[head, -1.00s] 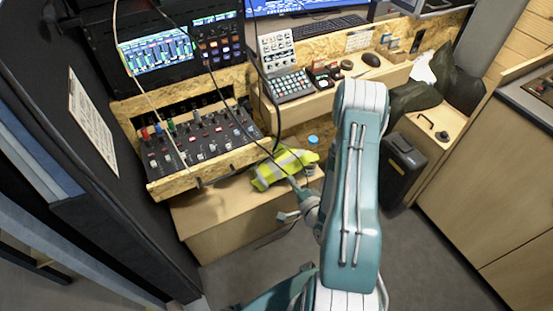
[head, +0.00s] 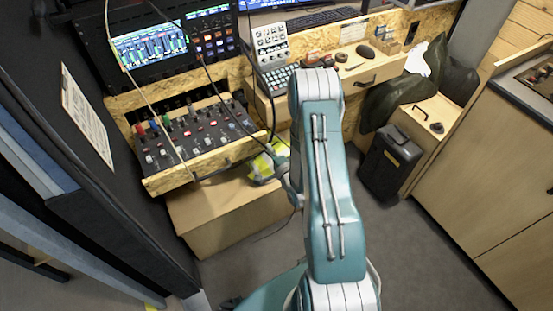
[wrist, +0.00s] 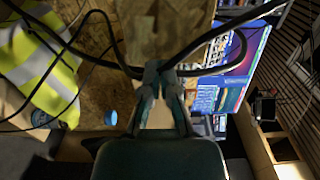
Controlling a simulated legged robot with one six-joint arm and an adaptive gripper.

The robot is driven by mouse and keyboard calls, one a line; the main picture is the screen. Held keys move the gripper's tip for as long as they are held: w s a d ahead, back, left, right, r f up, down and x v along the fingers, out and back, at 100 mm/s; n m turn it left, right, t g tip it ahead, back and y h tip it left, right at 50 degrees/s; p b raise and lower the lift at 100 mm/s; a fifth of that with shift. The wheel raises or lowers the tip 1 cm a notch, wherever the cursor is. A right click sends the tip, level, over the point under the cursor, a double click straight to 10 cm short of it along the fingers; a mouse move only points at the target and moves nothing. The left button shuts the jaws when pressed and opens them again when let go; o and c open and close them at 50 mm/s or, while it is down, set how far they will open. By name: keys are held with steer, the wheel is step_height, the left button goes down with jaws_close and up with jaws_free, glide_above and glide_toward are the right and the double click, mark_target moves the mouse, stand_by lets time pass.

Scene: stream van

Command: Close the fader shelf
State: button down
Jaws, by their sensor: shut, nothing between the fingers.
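The fader shelf (head: 168,181) is pulled out at the left in the head view, with a chipboard front, a dark handle and rows of faders and knobs on top. Its back end lies under the rack. In the head view my arm hides most of my gripper, which is near the right end of the shelf front. In the wrist view my gripper (wrist: 158,68) is shut and empty, its tips at the lower edge of a close chipboard panel (wrist: 165,30), likely the shelf front. I cannot tell whether they touch.
Black cables (head: 222,95) hang across the shelf and cross near my fingertips. A yellow safety vest (head: 262,166) lies on the bench below, partly hidden by my arm. A black case (head: 390,163) stands at the right. The floor in front is clear.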

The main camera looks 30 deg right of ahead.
steer(key=shift+w, duration=0.55)
steer(key=shift+w, duration=0.15)
